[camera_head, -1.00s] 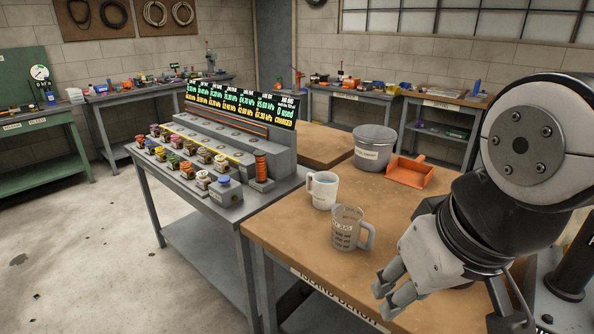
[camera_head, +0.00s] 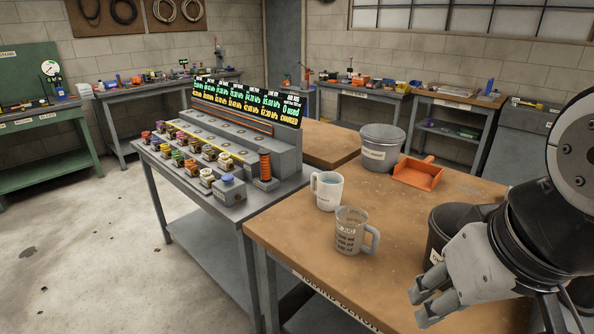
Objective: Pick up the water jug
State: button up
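Two handled vessels stand upright on the brown workbench (camera_head: 300,240). A white jug (camera_head: 327,195) with bluish water inside is at the back. A grey, see-through jug (camera_head: 347,238) with dark printing and a handle on its right is just in front of it; its printing is too small to read fully, and I cannot tell what it holds. My gripper (camera_head: 424,306) is at the lower right, over the bench's front part, to the right of and apart from both jugs. Its two fingertips are apart with nothing seen between them.
A grey lidded bucket (camera_head: 380,152) and an orange dustpan (camera_head: 418,174) are at the bench's back. A dark labelled container (camera_head: 437,238) is partly hidden behind my gripper. A stepped rack (camera_head: 235,140) with several small coloured items stands left.

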aim_at(328, 193)
jog(key=i+j, duration=0.2)
jog(key=j, duration=0.2)
jog(key=i+j+u, duration=0.1)
jog(key=j, duration=0.3)
jog(key=i+j, duration=0.3)
jog(key=j+u, duration=0.05)
jog(key=j, duration=0.05)
